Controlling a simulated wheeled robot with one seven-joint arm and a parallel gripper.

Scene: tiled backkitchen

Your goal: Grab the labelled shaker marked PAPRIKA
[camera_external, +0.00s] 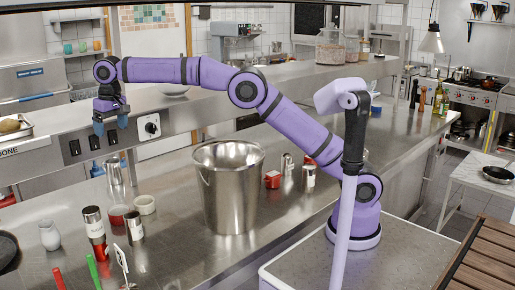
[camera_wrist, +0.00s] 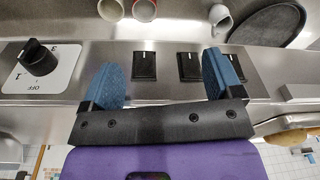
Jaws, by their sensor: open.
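Several small shakers stand on the steel counter in the external view, but no label is readable, so I cannot tell which one is marked PAPRIKA. One tall dark-topped shaker with a white band and red lower part (camera_external: 94,228) stands at the left. A shorter shaker (camera_external: 134,226) stands to its right. Two more, a silver one (camera_external: 287,163) and a dark-topped one (camera_external: 309,178), stand right of the steel bucket. My gripper (camera_external: 111,122) is open and empty, high above the counter's far left side. In the wrist view its blue fingers (camera_wrist: 162,82) are apart with nothing between them.
The large steel bucket (camera_external: 228,205) stands mid-counter. A red cup (camera_external: 118,215), a white cup (camera_external: 144,204), a white jug (camera_external: 50,236) and a dark pan (camera_wrist: 268,28) are near the left shakers. A switch panel (camera_external: 85,146) lies behind my gripper. The raised shelf (camera_external: 290,86) runs behind.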

